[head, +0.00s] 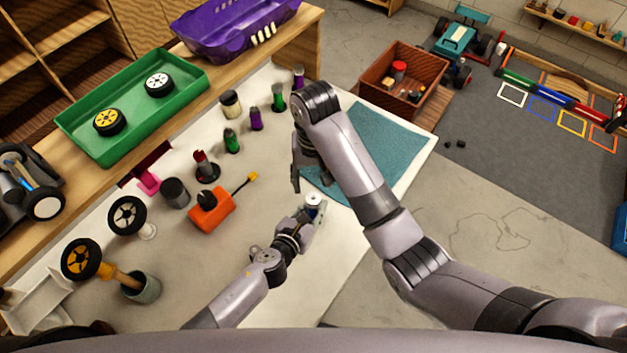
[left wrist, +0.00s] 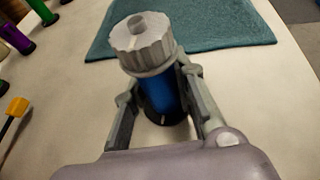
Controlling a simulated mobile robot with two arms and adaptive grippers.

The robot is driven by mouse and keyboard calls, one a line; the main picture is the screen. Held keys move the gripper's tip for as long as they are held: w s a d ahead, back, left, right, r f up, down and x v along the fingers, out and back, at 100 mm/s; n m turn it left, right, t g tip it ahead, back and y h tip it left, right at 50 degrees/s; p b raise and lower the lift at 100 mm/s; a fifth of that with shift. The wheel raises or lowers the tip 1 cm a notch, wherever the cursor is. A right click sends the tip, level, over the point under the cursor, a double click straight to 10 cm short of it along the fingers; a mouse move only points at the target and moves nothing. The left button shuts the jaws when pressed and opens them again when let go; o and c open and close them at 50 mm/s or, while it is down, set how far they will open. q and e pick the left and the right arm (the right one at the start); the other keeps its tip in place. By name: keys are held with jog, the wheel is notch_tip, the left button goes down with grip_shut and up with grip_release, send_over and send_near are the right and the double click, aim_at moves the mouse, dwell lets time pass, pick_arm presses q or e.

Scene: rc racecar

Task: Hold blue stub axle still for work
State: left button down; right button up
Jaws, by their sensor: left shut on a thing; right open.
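The blue stub axle (left wrist: 160,92) stands upright on the white table, with a grey ridged cap (left wrist: 142,44) on top. My left gripper (left wrist: 163,105) is shut on its blue body, one finger on each side. In the head view the grey cap (head: 313,199) shows at the tips of my left gripper (head: 311,215), and the blue body is mostly hidden. My right gripper (head: 302,172) is above the table near the teal mat's left edge, up and slightly left of the axle. It is open with nothing seen in it, and partly hidden by its own arm.
A teal mat (head: 375,140) lies behind the axle. An orange block (head: 211,211) with a yellow-tipped rod, a dark cylinder (head: 174,192) and several green and purple stub axles stand to the left. A green tray (head: 185,101) holds two wheels. The table's front strip is clear.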

pick_arm(q)
jog(key=shift+f, duration=0.1)
jog(key=c, duration=1.2)
grip_release()
jog(key=shift+c, duration=0.2)
jog(key=shift+s+a, duration=0.1)
jog(key=shift+s, duration=0.05)
jog(key=v, duration=1.1)
jog(key=shift+s+a+r, duration=0.15)
jog(key=shift+s+r, duration=0.1)
jog(key=shift+r, duration=0.1)
